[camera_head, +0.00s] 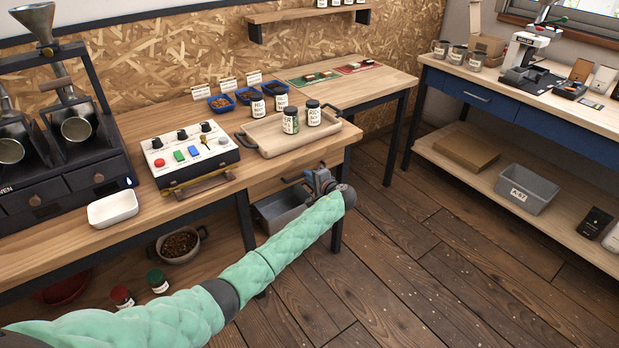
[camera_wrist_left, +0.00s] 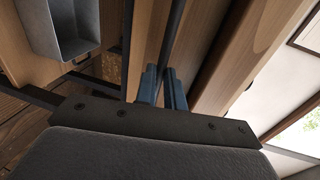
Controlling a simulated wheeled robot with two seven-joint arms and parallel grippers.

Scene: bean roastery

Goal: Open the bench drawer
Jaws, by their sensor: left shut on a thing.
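The bench drawer (camera_head: 264,187) has a light wooden front just under the top of the left-hand bench. Its dark bar handle (camera_head: 293,180) shows in part beside my left gripper (camera_head: 314,182). My left gripper is at the drawer front, with its arm reaching in from the lower left. In the left wrist view, the blue fingers (camera_wrist_left: 163,88) are shut on the dark handle bar (camera_wrist_left: 172,40), which runs along the wooden front. I see no clear gap between the drawer front and the bench. My right gripper is in neither view.
On the bench (camera_head: 215,186) above the drawer, a wooden tray (camera_head: 270,148) holds jars near the front edge. A control box (camera_head: 190,155) stands left of it. A grey bin (camera_head: 278,212) sits below the drawer. The floor (camera_head: 400,250) before the bench is clear.

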